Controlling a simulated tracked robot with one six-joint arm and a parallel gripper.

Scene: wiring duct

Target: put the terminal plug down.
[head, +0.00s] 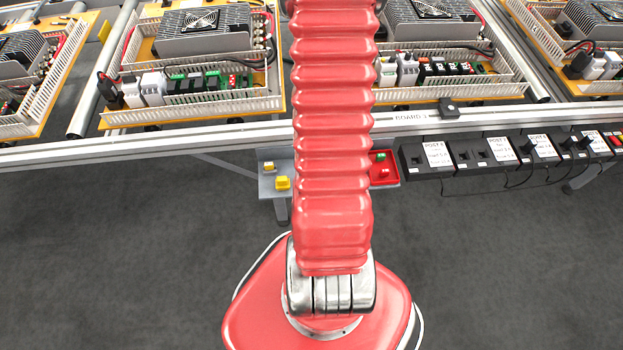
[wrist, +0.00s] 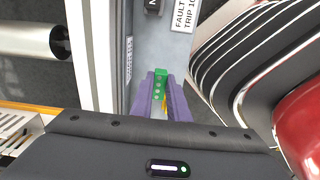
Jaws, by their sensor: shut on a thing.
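The green terminal plug (wrist: 160,78) shows in the wrist view between the two purple fingers of my gripper (wrist: 161,92). My gripper is shut on it, and the plug's end with small round screw spots faces the camera. A small yellow piece (wrist: 164,101) shows just below the plug, between the fingers; I cannot tell what it belongs to. A grey surface lies beyond the fingertips. I cannot tell whether the plug touches it. In the head view my red arm hides the gripper and the held plug.
A grey tray (head: 264,190) with yellow pieces and a red tray (head: 393,182) with small green and red pieces flank my arm. A rail (head: 200,139) runs across, with wired boards (head: 118,122) behind it. Black labelled boxes (head: 437,155) hang at the right.

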